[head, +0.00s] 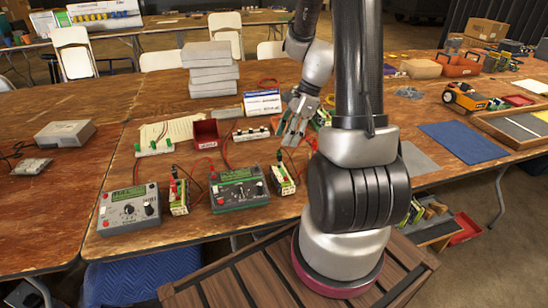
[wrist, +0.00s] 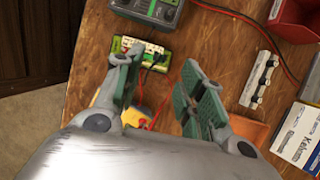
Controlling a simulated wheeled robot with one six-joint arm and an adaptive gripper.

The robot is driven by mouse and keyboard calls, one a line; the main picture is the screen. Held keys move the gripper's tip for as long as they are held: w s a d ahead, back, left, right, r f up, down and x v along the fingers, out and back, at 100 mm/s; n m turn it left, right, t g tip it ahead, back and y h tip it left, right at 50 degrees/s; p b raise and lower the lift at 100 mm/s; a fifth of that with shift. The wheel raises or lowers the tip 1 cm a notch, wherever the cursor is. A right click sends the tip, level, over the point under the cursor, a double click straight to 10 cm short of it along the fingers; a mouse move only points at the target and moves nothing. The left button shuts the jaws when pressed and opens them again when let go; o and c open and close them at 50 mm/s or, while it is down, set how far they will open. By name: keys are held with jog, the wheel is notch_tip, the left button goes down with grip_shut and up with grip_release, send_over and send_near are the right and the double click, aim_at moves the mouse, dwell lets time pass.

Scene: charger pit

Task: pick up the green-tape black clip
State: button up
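My gripper (head: 297,122) hangs above the table, right of the chargers in the head view. In the wrist view its two green-padded fingers (wrist: 160,68) are apart with nothing held between them. Beyond the fingertips lies a green-and-yellow battery pack (wrist: 150,50) with a white top strip. A small black clip or plug (wrist: 157,59) with a lead seems to sit on that strip; I cannot make out any green tape on it. The same pack appears to stand right of the green charger in the head view (head: 283,179). Red leads run near it.
Two chargers, one grey (head: 128,208) and one green (head: 238,188), stand at the front edge, with another pack (head: 178,196) between them. A red bin (head: 205,134), a terminal strip (head: 251,134) and a blue-white box (head: 262,102) lie behind. Grey boxes (head: 211,74) are stacked farther back.

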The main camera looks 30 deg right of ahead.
aim_at(280, 151)
jog(key=x, duration=0.7)
jog(key=shift+a+f, duration=0.1)
jog(key=shift+f, duration=0.05)
jog(key=c, duration=0.9)
